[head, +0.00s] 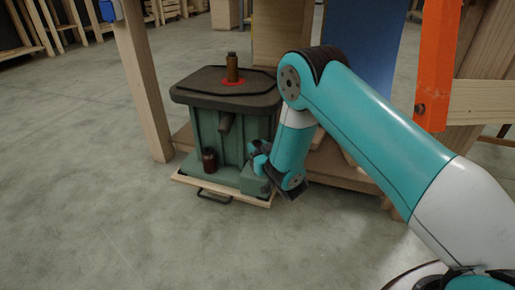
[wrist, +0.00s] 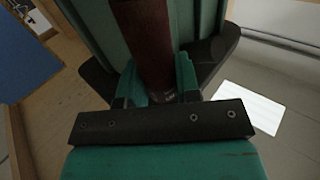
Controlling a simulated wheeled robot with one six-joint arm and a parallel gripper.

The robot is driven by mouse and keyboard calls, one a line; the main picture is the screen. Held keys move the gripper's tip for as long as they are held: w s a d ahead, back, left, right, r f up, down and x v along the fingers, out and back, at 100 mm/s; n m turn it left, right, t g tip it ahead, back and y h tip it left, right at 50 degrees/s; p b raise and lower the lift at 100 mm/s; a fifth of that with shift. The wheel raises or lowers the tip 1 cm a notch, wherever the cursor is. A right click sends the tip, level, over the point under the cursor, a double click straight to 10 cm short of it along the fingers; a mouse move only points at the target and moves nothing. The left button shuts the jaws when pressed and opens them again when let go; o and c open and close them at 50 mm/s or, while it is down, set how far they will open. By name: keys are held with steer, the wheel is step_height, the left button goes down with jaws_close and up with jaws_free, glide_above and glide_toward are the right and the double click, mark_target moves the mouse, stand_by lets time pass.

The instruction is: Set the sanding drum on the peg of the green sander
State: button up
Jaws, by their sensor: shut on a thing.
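The green sander (head: 215,135) stands with a dark flat top. A brown upright cylinder (head: 232,68) rises from a red ring on that top. A dark reddish-brown cylinder (head: 209,160) stands on its low front ledge. My gripper (head: 259,157) is low at the sander's right front corner. In the wrist view its fingers are shut on a reddish-brown cylinder, the sanding drum (wrist: 152,45). The drum is close to a green panel of the sander (wrist: 95,25). In the head view the held drum is not clearly seen, and I cannot make out a bare peg.
A wooden post (head: 143,90) stands at the sander's left. An orange upright (head: 437,65) and wooden boards (head: 485,100) are at the right. A blue panel (head: 375,60) is behind my arm. The concrete floor (head: 110,220) in front is clear.

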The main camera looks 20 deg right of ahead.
steer(key=shift+f+b, duration=1.1)
steer(key=shift+f, duration=0.3)
steer(key=o, duration=1)
steer(key=shift+c, duration=0.2)
steer(key=shift+s+d, duration=0.1)
